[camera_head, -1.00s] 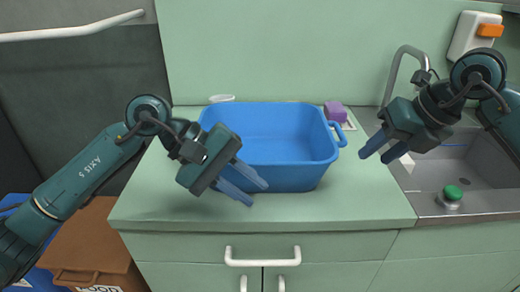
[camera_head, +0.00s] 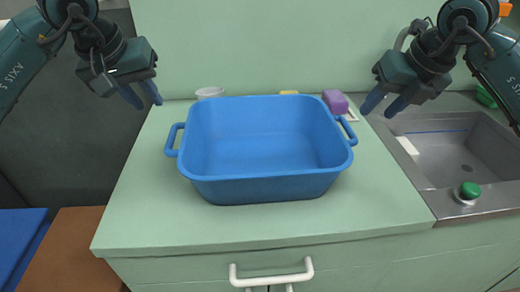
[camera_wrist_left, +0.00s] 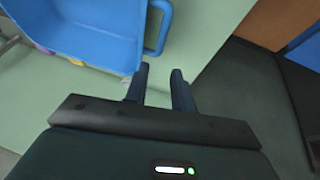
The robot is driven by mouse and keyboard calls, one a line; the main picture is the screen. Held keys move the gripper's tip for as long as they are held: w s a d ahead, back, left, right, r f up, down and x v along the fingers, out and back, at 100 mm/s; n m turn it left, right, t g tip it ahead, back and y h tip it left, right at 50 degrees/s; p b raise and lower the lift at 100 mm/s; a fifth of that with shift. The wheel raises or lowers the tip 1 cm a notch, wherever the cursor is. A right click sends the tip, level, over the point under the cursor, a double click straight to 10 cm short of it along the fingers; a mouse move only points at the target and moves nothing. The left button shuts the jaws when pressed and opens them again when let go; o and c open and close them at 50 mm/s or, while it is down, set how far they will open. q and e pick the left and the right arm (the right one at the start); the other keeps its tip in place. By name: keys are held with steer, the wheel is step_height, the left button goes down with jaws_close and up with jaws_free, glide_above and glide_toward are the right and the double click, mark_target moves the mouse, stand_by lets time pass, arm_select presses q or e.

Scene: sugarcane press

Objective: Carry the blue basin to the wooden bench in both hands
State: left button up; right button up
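The blue basin (camera_head: 262,188) stands upright and empty on the green counter, with a loop handle on its left and right sides. My left gripper (camera_head: 143,98) is open and empty, up and to the left of the left handle. In the left wrist view the basin (camera_wrist_left: 85,30) is at upper left, and its handle (camera_wrist_left: 158,28) lies just beyond the open fingers (camera_wrist_left: 162,85), apart from them. My right gripper (camera_head: 383,104) is open and empty, above and to the right of the right handle.
The green counter (camera_head: 150,215) has free room in front of the basin. A purple sponge (camera_head: 335,101) and a white bowl (camera_head: 210,92) are behind the basin.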

mark_target(172, 131)
arm_select(q)
steer(key=x, duration=1.3)
steer(key=shift+f, duration=0.15)
arm_select(e)
steer(key=x, duration=1.3)
steer(key=shift+f, duration=0.1)
arm_select(q)
steer(key=shift+c, duration=0.6)
arm_select(e)
steer(key=shift+c, duration=0.6)
arm_select(q)
jaws_close()
arm_select(e)
steer(key=c, duration=0.5)
jaws_close()
steer(key=shift+w, duration=0.1)
